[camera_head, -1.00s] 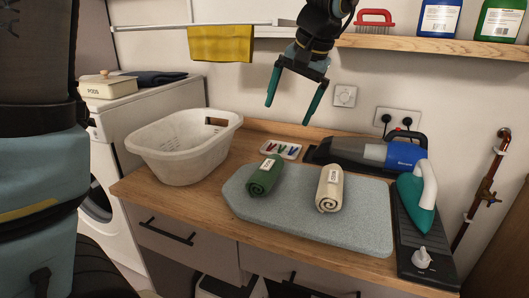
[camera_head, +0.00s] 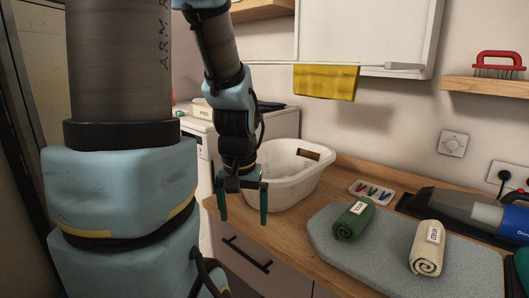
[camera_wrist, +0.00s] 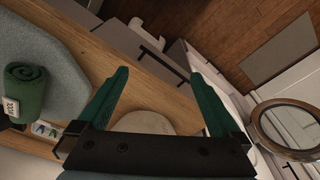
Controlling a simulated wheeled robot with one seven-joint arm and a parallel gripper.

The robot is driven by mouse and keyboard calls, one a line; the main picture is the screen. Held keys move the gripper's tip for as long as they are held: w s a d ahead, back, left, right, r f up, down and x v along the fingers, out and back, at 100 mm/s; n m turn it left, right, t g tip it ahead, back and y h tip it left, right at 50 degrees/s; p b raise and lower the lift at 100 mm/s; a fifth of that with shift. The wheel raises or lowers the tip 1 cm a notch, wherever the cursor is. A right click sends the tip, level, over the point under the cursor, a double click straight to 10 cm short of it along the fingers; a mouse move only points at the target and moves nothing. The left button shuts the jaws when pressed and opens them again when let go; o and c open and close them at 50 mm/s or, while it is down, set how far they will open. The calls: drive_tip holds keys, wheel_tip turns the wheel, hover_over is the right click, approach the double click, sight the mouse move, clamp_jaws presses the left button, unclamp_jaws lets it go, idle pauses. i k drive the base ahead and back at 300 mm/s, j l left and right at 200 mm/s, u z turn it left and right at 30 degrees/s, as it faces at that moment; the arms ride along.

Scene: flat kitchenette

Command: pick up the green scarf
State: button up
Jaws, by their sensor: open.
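The green scarf (camera_head: 354,219) is rolled up with a white tag and lies on the left part of the grey mat (camera_head: 325,238) on the wooden counter. It also shows at the left edge of the wrist view (camera_wrist: 27,92). My gripper (camera_head: 242,220) is open and empty, its two green fingers pointing down. In the head view it appears left of the scarf, in front of the white basket (camera_head: 285,180), apart from the scarf. In the wrist view the space between the fingertips (camera_wrist: 160,78) holds nothing.
A cream rolled scarf (camera_head: 427,248) lies on the mat right of the green one. A small tray of colored clips (camera_head: 371,191) sits behind. A handheld vacuum (camera_head: 465,208) lies at the back right. A yellow cloth (camera_head: 327,82) hangs on a rail above the basket.

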sight(352, 223)
drive_tip(key=k+l+u, duration=0.2)
drive_tip(key=u, duration=0.15)
drive_tip(key=k+l+u, duration=0.15)
drive_tip(key=u, duration=0.2)
drive_tip(key=k+u, duration=0.35)
